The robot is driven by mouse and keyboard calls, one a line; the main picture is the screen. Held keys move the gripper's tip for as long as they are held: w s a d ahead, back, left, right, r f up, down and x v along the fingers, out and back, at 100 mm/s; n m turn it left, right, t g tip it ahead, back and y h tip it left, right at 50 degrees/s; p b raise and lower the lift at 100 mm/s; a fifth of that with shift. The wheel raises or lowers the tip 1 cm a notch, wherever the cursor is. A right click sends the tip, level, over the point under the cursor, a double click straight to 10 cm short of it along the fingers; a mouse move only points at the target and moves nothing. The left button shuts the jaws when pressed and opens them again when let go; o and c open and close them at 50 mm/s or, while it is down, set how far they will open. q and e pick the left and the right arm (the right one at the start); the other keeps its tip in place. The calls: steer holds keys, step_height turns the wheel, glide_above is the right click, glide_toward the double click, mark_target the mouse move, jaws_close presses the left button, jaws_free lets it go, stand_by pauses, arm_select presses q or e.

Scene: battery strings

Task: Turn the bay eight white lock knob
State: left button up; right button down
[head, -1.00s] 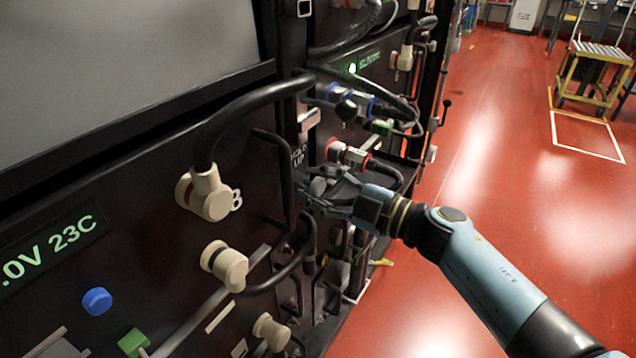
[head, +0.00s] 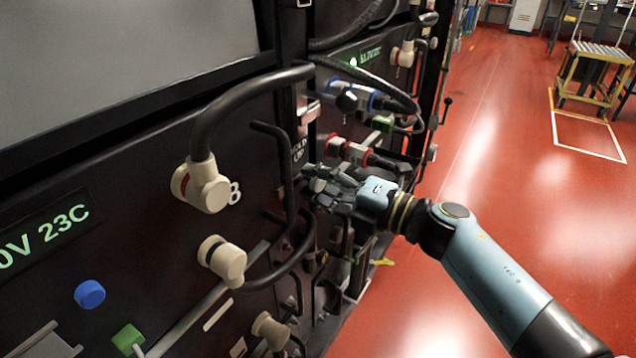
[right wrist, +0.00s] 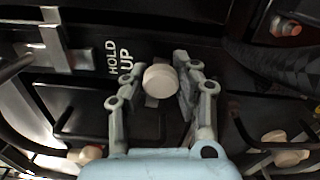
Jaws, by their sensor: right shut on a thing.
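The white lock knob (right wrist: 160,81) is a round, pale cap in the middle of the right wrist view, beside the "HOLD UP" lettering. My right gripper (right wrist: 158,84) has a finger on each side of the knob and is shut on it. In the head view my right gripper (head: 318,186) reaches in from the right to the dark rack upright, below the same lettering. Its fingers largely hide the knob there. My left gripper is not in view.
Beige cable connectors (head: 203,187) with thick black cables stick out of the near panel, left of my gripper. A red-ringed connector (head: 347,151) sits just above it. Black bent handles stand close by. Open red floor (head: 480,170) lies to the right.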

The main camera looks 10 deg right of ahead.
steer(key=shift+s+f+n, duration=0.2)
steer(key=shift+f+n, duration=0.1)
steer(key=shift+f, duration=0.05)
stand_by(0.3)
steer(key=c, duration=1.1)
jaws_free()
steer(key=shift+o, duration=0.8)
steer(key=shift+w+r, duration=0.1)
steer(key=shift+r, duration=0.05)
steer(key=v, duration=1.2)
